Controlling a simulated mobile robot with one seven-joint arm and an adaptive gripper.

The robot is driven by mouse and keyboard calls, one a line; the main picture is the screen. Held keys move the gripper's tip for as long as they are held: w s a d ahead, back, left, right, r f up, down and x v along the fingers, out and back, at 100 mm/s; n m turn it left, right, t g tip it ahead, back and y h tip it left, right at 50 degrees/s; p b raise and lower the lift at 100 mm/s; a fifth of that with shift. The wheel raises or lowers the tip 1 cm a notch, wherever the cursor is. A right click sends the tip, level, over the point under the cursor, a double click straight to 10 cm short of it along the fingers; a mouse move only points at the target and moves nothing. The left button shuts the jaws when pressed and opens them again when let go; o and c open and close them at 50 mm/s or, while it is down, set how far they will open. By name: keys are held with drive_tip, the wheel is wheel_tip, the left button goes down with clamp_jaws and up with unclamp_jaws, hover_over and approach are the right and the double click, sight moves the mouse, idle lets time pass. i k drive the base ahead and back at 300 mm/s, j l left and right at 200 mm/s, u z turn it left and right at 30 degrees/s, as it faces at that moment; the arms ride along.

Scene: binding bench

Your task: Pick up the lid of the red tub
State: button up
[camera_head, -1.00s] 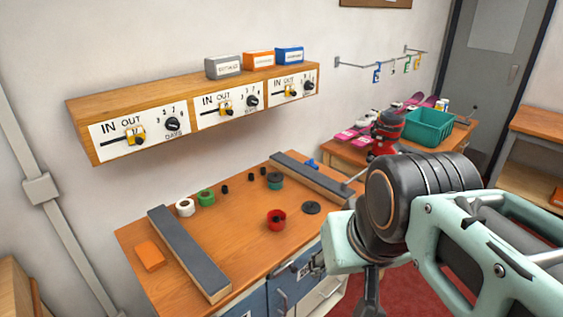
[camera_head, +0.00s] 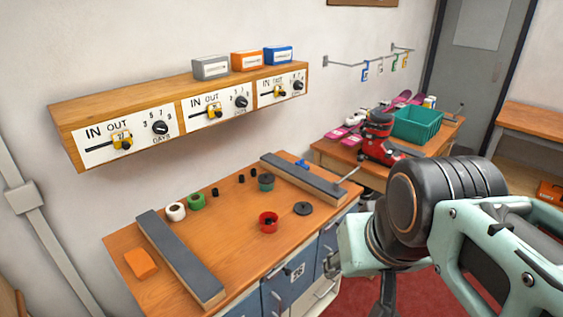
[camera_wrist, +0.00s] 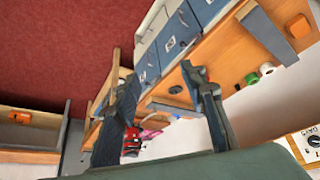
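The red tub (camera_head: 268,222) stands open on the wooden bench, near its front edge. A flat dark round disc (camera_head: 303,208), apparently its lid, lies on the bench to the right of the tub, apart from it. The disc also shows in the wrist view (camera_wrist: 176,89), between the fingers. My gripper (camera_wrist: 160,76) is open and empty, its two dark fingers wide apart, still well away from the bench. In the wrist view one finger hides most of the red tub. In the head view my arm covers most of the gripper.
Dark-topped rails (camera_head: 180,258) and (camera_head: 303,180) border the bench. White (camera_head: 175,211) and green (camera_head: 196,201) rolls, small black pieces and a teal-and-dark tub (camera_head: 266,182) stand behind. An orange block (camera_head: 141,263) lies left. A shelf (camera_head: 190,105) overhangs the back. A red boot (camera_head: 377,140) stands right.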

sight(304, 209)
drive_tip(key=i+l+u, duration=0.1)
drive_tip(key=i+l, duration=0.45)
drive_tip(key=i+l+u, duration=0.15)
drive_tip(key=i+l, duration=0.35)
drive_tip(key=l, duration=0.15)
drive_tip(key=i+l+u, duration=0.3)
drive_tip(key=i+l, duration=0.15)
drive_tip(key=l, duration=0.2)
drive_tip(key=z, duration=0.2)
